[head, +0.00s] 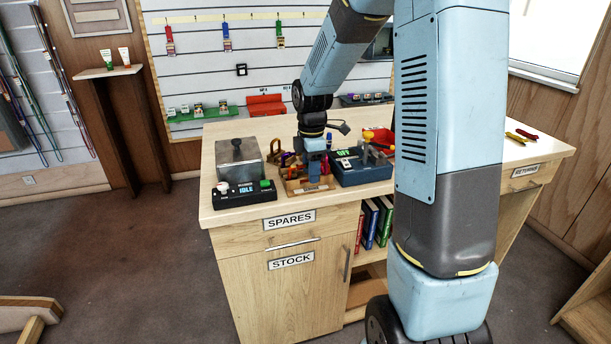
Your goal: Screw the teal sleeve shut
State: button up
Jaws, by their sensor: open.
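My gripper (313,172) points down over the counter in the head view, at a small wooden tray (292,190) with a label on its front. Its fingers are small and partly merge with the items around them, and I see nothing held between them. Several small coloured items, orange-brown and purple (288,163), stand just left of it. I cannot make out the teal sleeve; it is too small or hidden by my gripper and the clutter.
A grey box with a black knob (238,158) and a black panel reading IDLE (245,191) stand left. A dark blue device with a green display (362,174) stands close right, with a red tray (381,140) behind it. The counter's front edge (295,207) is near.

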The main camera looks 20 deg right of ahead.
jog(key=shift+s+r, duration=0.1)
jog(key=shift+r, duration=1.15)
jog(key=shift+r, duration=0.2)
dwell(0.3)
jog(key=shift+w, duration=0.65)
jog(key=shift+f, duration=0.1)
jog(key=shift+f, duration=1.35)
jog(key=shift+s, duration=0.65)
